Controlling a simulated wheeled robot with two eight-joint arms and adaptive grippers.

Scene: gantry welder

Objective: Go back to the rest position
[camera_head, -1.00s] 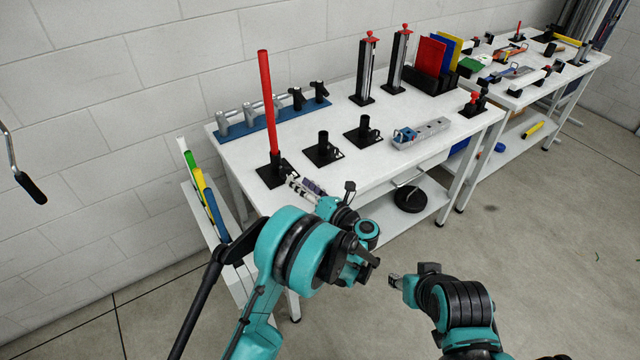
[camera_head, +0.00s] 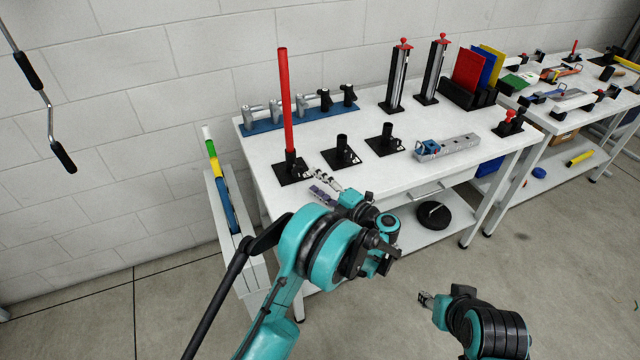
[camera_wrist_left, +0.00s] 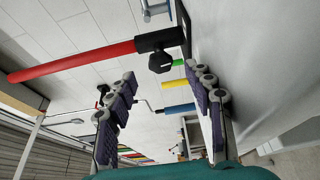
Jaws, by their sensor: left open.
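My left gripper (camera_head: 324,187) is open and empty at the table's front edge, just right of the black holder (camera_head: 291,170). A red tube (camera_head: 286,100) stands upright in that holder. In the left wrist view, my left gripper's two purple padded fingers (camera_wrist_left: 162,105) are spread apart with nothing between them. The red tube (camera_wrist_left: 85,60) and its black holder also show there, beyond the fingers. My right gripper (camera_head: 426,298) is low at the bottom right, over the floor and away from the table. Its fingers are too small to judge.
The white table (camera_head: 400,172) carries two empty black holders (camera_head: 341,152), a grey block (camera_head: 448,147) and a blue rack (camera_head: 300,116). The floor (camera_head: 570,270) at right is clear.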

